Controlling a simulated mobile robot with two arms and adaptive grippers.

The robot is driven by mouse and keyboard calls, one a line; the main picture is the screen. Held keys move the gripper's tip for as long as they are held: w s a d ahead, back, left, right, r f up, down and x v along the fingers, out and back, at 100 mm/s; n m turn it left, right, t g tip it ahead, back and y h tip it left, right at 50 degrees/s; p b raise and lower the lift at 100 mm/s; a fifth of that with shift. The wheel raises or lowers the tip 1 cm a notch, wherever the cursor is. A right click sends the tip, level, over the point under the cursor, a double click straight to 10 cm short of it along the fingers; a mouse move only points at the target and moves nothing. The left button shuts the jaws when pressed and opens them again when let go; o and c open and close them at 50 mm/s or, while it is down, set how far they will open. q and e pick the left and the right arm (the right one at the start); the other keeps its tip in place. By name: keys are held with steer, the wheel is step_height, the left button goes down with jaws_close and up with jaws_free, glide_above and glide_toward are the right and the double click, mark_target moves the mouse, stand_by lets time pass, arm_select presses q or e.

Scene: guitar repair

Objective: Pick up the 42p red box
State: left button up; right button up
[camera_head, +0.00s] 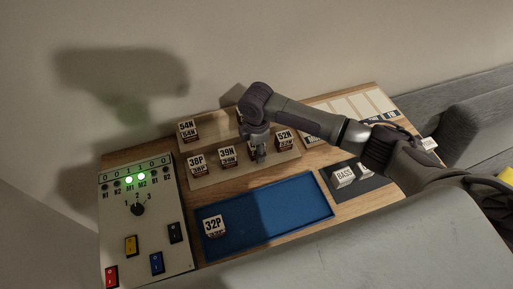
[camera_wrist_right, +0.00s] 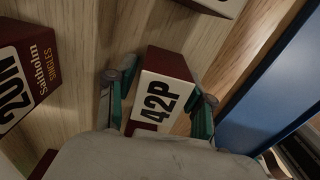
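The fingers look open, with a narrow gap at the left finger. In the head view my right gripper (camera_head: 257,154) points down into the row of boxes and hides the 42P box. My left gripper is not in view.
Neighbouring boxes 39N (camera_head: 228,156) and 52N (camera_head: 285,141) stand close on either side. A blue tray (camera_head: 282,212) holding a 32P box (camera_head: 214,226) lies in front. A switch panel (camera_head: 145,225) stands at left. In the wrist view, another dark red box (camera_wrist_right: 22,75) is at left.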

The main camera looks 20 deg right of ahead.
steer(key=c, duration=0.8)
jaws_close()
steer(key=shift+r, duration=0.15)
